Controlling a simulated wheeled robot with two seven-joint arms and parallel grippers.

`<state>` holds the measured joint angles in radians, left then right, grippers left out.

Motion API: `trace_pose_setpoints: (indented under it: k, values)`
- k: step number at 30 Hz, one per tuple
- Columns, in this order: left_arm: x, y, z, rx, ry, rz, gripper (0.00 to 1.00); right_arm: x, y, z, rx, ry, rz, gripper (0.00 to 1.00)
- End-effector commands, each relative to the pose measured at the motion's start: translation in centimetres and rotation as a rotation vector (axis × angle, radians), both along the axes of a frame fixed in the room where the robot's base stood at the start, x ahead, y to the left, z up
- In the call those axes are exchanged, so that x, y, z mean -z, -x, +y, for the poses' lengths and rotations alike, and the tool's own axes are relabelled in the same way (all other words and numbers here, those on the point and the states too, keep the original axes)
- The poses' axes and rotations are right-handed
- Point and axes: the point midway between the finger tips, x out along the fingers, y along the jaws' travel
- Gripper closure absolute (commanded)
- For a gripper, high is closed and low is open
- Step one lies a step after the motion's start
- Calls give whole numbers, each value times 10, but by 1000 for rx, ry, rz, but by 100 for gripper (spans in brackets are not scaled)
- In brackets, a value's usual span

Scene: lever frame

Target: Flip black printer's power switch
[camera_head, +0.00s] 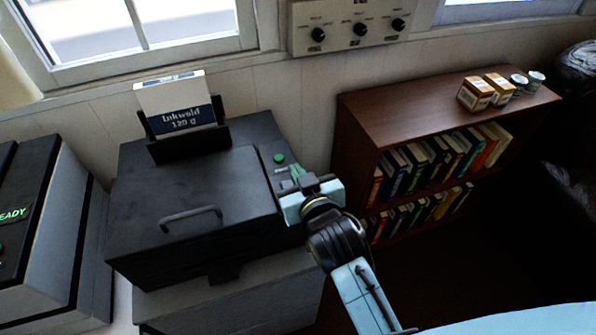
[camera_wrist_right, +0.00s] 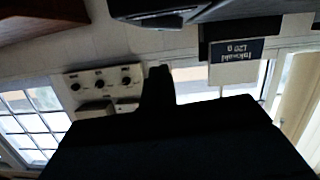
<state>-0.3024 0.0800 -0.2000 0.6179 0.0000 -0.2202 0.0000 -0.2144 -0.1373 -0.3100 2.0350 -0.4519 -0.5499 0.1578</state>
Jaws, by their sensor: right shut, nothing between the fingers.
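The black printer (camera_head: 200,190) stands left of centre in the head view, with a handle on its lid and a paper pack (camera_head: 180,105) in its rear feeder. A strip on its right side carries a green round button (camera_head: 279,158). A small greenish part (camera_head: 296,171) shows on the strip by my fingertips; I cannot tell whether it is the power switch or its position. My right gripper (camera_head: 303,180) is shut and empty over this strip; contact cannot be told. In the right wrist view its dark fingers (camera_wrist_right: 158,82) are together. My left gripper is out of view.
Another dark machine (camera_head: 40,230) with a READY display stands at the left. A wooden bookcase (camera_head: 420,110) with books and small boxes stands at the right. A wall panel with knobs (camera_head: 350,27) hangs above, also visible in the wrist view (camera_wrist_right: 100,82).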

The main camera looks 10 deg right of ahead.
Motion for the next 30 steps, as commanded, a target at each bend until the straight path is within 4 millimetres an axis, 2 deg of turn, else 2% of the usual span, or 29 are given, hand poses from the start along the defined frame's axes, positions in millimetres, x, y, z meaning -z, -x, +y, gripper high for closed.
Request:
trace_pose_setpoints:
  k: [1, 3, 9, 15, 21, 30]
  values:
    - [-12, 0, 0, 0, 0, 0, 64, -11, 1, 0, 0, 0, 1, 100]
    - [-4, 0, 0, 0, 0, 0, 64, -7, 21, -3, 1, -1, 4, 100]
    - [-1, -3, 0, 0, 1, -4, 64, -16, 61, -8, 0, 0, 3, 100]
    - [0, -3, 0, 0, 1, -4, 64, -23, 87, -11, 0, 0, 2, 100]
    - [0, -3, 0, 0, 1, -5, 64, -27, 96, -12, 0, 0, 0, 100]
    - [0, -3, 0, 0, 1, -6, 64, -27, 96, -12, 0, 0, 0, 100]
